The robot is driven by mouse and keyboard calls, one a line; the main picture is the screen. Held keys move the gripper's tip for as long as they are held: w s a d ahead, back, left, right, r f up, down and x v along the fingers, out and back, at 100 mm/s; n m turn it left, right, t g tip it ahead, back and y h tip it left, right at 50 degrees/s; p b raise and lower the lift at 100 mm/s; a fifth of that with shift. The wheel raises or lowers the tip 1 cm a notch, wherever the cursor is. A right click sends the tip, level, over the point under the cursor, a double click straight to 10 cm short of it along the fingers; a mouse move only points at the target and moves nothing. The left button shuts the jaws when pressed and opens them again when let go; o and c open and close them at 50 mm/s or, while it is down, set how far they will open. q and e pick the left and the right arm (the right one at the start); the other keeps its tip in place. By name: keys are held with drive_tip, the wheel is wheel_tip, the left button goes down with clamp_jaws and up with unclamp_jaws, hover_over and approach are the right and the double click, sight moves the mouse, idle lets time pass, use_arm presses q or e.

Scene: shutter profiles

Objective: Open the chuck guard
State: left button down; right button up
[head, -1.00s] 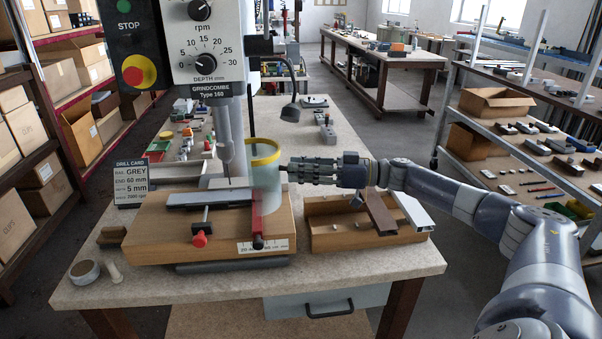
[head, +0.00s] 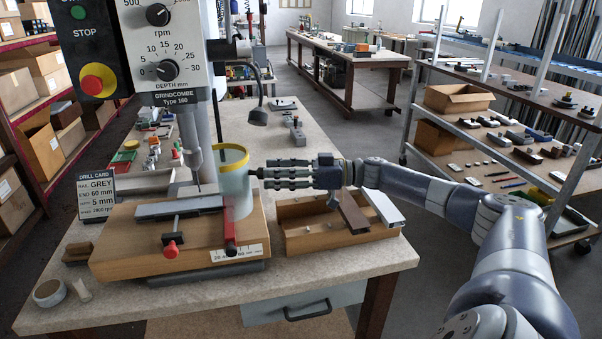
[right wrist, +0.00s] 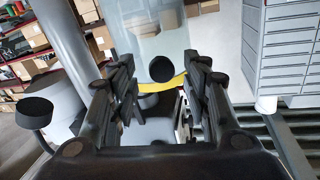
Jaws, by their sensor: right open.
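The chuck guard (head: 236,190) is a clear curved shield with a yellow rim at its top. It stands to the right of the drill chuck (head: 195,160) on the bench drill, above the wooden base. My right gripper (head: 262,174) is just right of the guard, level with its upper part, with its fingers pointing left at it. In the right wrist view the gripper's fingers (right wrist: 165,95) are spread apart. The clear guard with its yellow edge (right wrist: 165,45) shows ahead between and beyond the fingertips, with a round black knob (right wrist: 162,69) in front of it. I cannot tell whether the fingers touch it. My left gripper is not in view.
A wooden tray (head: 300,244) with brown and white profiles lies right of the drill base (head: 120,262). A drill card (head: 106,190) stands at the left. The drill head (head: 160,50) rises above.

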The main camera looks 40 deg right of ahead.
drive_tip(key=v, duration=1)
drive_tip(key=shift+d, duration=0.15)
